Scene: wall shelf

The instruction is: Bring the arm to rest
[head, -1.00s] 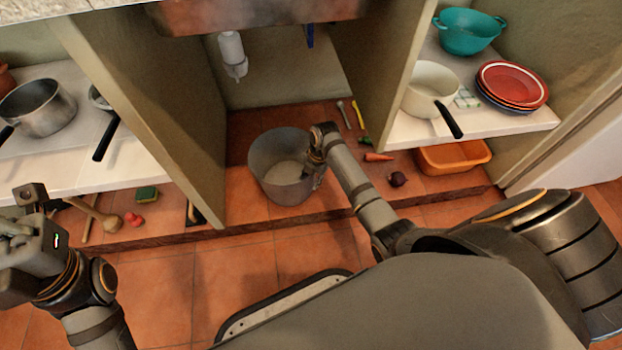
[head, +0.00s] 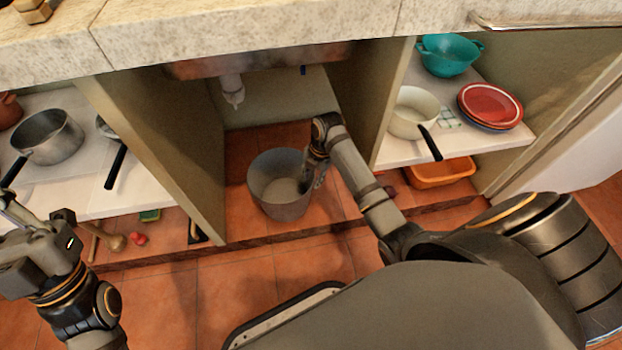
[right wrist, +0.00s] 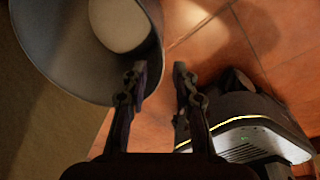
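My right arm reaches down into the open bay under the sink, with its right gripper (head: 313,180) at the right side of a grey bucket (head: 268,205).
Saucepans (head: 48,137) stand on the left shelf. A cream pot (head: 411,112), red plates (head: 490,105) and a teal colander (head: 450,56) are on the right shelf. An orange tub (head: 440,173) sits below. The stone counter (head: 250,30) overhangs the bay, between two partition walls.

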